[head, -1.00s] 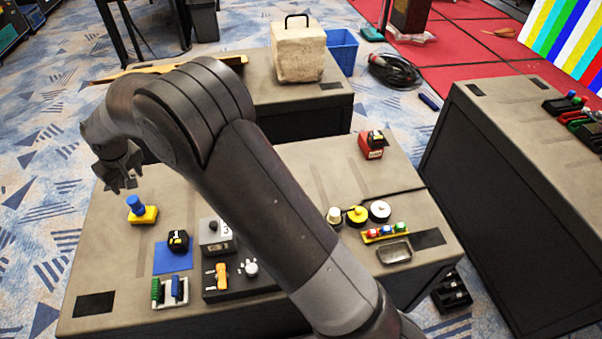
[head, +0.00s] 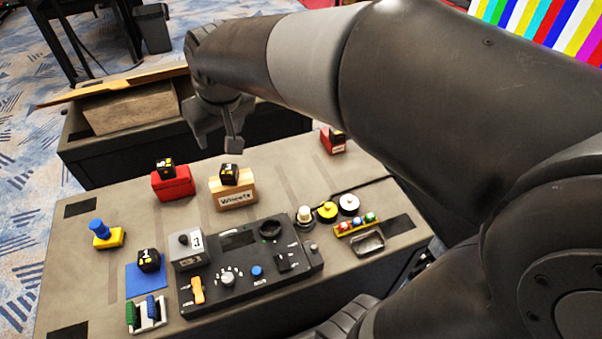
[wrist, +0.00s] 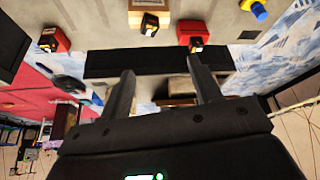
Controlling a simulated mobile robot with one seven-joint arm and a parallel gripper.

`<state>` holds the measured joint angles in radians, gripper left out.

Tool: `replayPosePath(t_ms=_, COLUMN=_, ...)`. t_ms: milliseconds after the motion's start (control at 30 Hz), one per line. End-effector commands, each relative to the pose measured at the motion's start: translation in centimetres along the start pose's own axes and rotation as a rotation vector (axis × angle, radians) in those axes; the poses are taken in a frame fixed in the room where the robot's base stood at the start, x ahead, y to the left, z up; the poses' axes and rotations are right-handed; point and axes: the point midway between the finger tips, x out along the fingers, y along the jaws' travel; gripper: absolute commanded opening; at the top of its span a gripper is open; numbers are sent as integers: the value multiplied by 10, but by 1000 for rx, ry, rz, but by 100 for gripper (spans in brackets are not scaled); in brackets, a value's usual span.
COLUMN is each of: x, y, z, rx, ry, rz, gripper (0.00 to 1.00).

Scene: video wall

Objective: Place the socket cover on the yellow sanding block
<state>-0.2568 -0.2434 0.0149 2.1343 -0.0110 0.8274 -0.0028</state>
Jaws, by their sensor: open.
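The yellow sanding block (head: 110,239) lies on the near table's left side in the head view. In the wrist view the yellow block (wrist: 245,4) and blue piece (wrist: 260,12) show at the top right edge. My gripper (head: 221,145) is open and empty, above the table's far edge, well right of and behind the block. Its two spread fingers (wrist: 163,86) have nothing between them in the wrist view.
A red block (head: 173,184) and a wooden block (head: 234,193), each with a dark cube on top, stand nearest my gripper. A black control panel (head: 250,268), blue mat (head: 145,281) and round caps (head: 327,211) stand nearer. The table around the yellow block is mostly clear.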

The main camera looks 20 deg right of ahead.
Motion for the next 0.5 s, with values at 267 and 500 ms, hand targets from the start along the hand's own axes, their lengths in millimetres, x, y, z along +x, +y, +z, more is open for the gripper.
replayPosePath(t_ms=267, x=-42, y=44, z=90, rx=137, ry=38, rz=59, gripper=58)
replayPosePath(t_ms=500, x=-54, y=59, z=154, rx=226, ry=60, rz=97, gripper=58)
